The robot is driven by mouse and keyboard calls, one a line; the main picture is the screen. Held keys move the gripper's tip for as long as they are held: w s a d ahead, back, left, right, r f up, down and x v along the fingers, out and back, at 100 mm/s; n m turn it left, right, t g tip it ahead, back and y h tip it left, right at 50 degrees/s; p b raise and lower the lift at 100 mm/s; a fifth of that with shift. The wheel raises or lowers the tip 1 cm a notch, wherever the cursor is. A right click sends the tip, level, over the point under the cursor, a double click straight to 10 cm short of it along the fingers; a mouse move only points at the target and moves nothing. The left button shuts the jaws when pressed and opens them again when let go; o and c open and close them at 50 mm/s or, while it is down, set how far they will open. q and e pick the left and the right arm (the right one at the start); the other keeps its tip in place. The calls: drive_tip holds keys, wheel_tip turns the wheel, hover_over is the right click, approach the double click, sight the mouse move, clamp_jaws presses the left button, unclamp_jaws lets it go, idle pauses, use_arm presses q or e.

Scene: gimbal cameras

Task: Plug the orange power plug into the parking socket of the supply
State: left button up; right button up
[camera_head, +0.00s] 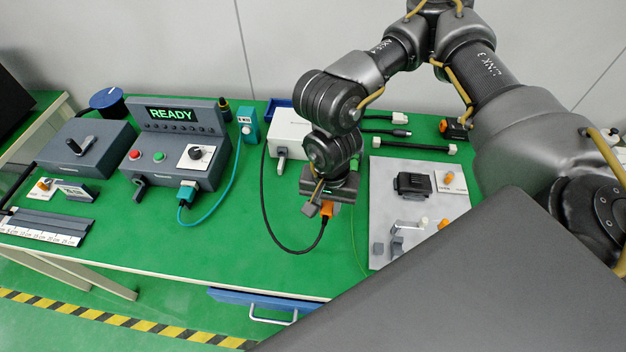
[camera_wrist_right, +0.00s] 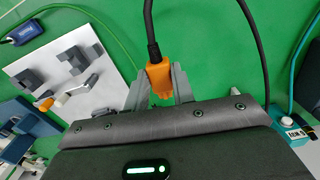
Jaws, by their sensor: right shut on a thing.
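The orange power plug (camera_head: 327,209) is in my right gripper (camera_head: 319,206), above the green table, with its black cable looping down and back to the left. In the right wrist view the two grey fingers of the gripper (camera_wrist_right: 160,88) are shut on the orange plug (camera_wrist_right: 159,76), the cable leaving it away from the wrist. A white box (camera_head: 289,132), which looks like the supply, stands behind and left of the gripper, with a grey lever-like part on its front. My wrist covers part of its right side; I cannot make out the parking socket. My left gripper is not in view.
A grey console (camera_head: 178,150) showing READY, with a teal plug and cable, stands left. A light grey board (camera_head: 385,180) with a black block and brackets lies right of the gripper. Black cables lie behind it. The green table front is mostly clear.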

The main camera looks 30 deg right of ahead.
drive_tip(key=shift+s+r+p, duration=0.3)
drive_tip(key=shift+s+p, duration=0.25)
drive_tip(key=shift+s, duration=0.15)
drive_tip(key=shift+s+r+p, duration=0.35)
drive_tip(key=shift+s+p, duration=0.2)
drive_tip(key=shift+s, duration=0.15)
drive_tip(key=shift+s+r+p, duration=0.3)
drive_tip(key=shift+s+p, duration=0.25)
drive_tip(key=shift+s, duration=0.15)
drive_tip(key=shift+o, duration=1.3)
drive_tip(key=shift+w, duration=0.1)
drive_tip(key=shift+c, duration=1.4)
drive_tip(key=w+r+n, duration=0.3)
drive_tip(key=w+r, duration=0.7)
drive_tip(key=w, duration=0.3)
